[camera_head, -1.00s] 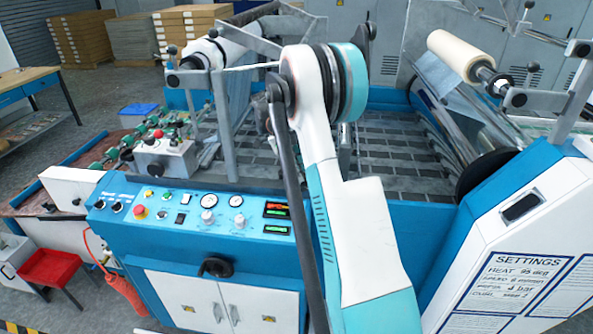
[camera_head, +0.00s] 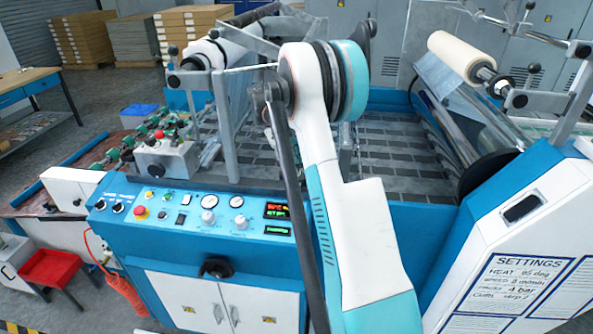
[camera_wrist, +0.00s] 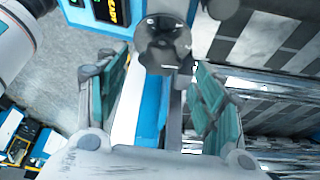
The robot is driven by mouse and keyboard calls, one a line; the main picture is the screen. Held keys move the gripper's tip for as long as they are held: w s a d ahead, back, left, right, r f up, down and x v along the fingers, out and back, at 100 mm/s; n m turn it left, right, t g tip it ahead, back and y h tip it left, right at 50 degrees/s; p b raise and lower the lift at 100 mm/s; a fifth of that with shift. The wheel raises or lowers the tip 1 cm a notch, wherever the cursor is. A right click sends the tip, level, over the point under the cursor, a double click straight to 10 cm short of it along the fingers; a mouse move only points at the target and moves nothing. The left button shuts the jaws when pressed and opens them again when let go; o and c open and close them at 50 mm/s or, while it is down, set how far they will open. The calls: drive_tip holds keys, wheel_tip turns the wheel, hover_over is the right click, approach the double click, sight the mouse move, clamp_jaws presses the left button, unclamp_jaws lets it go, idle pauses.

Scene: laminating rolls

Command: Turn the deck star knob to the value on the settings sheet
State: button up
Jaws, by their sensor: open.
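A round black knob (camera_wrist: 163,45) with small pale marks around its face shows in the wrist view; I take it to be the deck star knob. My gripper (camera_wrist: 159,72) is open, with its two teal-padded fingers on either side of the view and the knob near their tips, in the gap. I cannot tell whether they touch it. In the head view my arm hides the gripper and this knob. The settings sheet (camera_head: 521,283) is on the right housing.
The blue control panel (camera_head: 190,213) holds gauges, buttons and lit displays (camera_head: 276,211). A black handle (camera_head: 215,267) is on the cabinet front below. A cream roll (camera_head: 460,55) sits at upper right. Metal uprights (camera_head: 222,125) stand left of my arm.

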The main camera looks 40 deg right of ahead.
drive_tip(key=shift+v, duration=2.25)
drive_tip(key=s+a+r+n+t+b, duration=0.25)
drive_tip(key=s+a+r+n, duration=0.2)
drive_tip(key=a+n, duration=0.45)
drive_tip(key=s+a+r+n+t+b, duration=0.1)
drive_tip(key=s+a+r+n+t, duration=0.4)
drive_tip(key=a, duration=0.6)
drive_tip(key=s+a+f+n+t+y+b, duration=0.1)
drive_tip(key=s+a+f+n, duration=0.3)
drive_tip(key=s+a+n, duration=0.3)
drive_tip(key=s+a+f+n+t+y+b, duration=0.1)
drive_tip(key=s+a+f+n+t+b, duration=0.1)
drive_tip(key=s+a+f+n, duration=0.3)
drive_tip(key=s+a+n, duration=0.3)
drive_tip(key=s, duration=0.2)
